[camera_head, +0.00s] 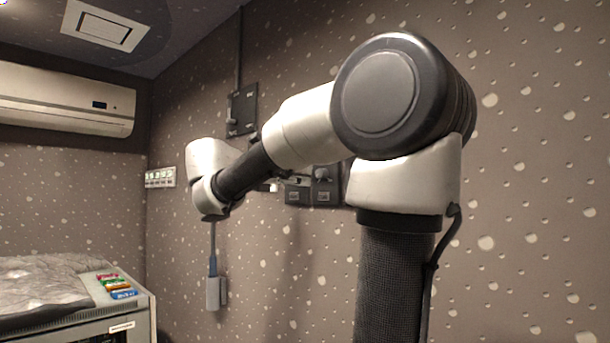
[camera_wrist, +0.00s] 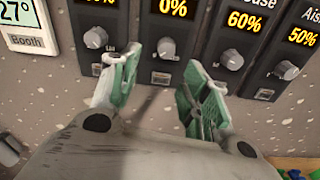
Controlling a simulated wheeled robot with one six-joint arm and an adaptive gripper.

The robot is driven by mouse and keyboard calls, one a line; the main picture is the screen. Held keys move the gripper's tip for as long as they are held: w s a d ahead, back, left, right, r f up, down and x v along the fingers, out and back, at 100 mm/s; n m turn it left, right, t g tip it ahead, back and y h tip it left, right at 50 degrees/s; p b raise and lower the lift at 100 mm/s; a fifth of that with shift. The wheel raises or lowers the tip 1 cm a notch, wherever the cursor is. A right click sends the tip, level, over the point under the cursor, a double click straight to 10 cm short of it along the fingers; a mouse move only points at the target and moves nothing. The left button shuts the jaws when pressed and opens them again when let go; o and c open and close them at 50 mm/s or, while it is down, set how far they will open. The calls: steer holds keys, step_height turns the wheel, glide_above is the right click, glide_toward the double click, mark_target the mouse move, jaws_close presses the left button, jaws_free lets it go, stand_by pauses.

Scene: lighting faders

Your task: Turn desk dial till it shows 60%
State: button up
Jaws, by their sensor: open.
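In the wrist view several dark dial panels sit side by side on the wall. The panel in the middle reads 0% (camera_wrist: 172,8), and its grey knob (camera_wrist: 166,48) is between my fingertips. My gripper (camera_wrist: 163,60) is open with green-padded fingers either side of that knob; whether they touch it I cannot tell. To the right, one knob (camera_wrist: 231,60) is under a 60% readout labelled "...use" and another (camera_wrist: 287,70) under 50%, labelled "Ais...". A knob at left (camera_wrist: 95,38) has its readout cut off. The middle panel's name is out of frame, so I cannot confirm which is the desk dial.
A white "Booth" display (camera_wrist: 28,22) is left of the panels. In the head view my arm hides much of the dial panels (camera_head: 297,194). A grey box (camera_head: 213,292) hangs below on the wall. A cabinet (camera_head: 136,309) with coloured items stands at lower left.

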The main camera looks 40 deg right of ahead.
mark_target(318, 173)
steer(key=shift+n+g, duration=0.3)
steer(key=shift+n, duration=0.3)
steer(key=d, duration=0.7)
steer(key=shift+d+r, duration=0.35)
steer(key=shift+r, duration=0.05)
steer(key=shift+c, duration=0.2)
steer(key=c, duration=1)
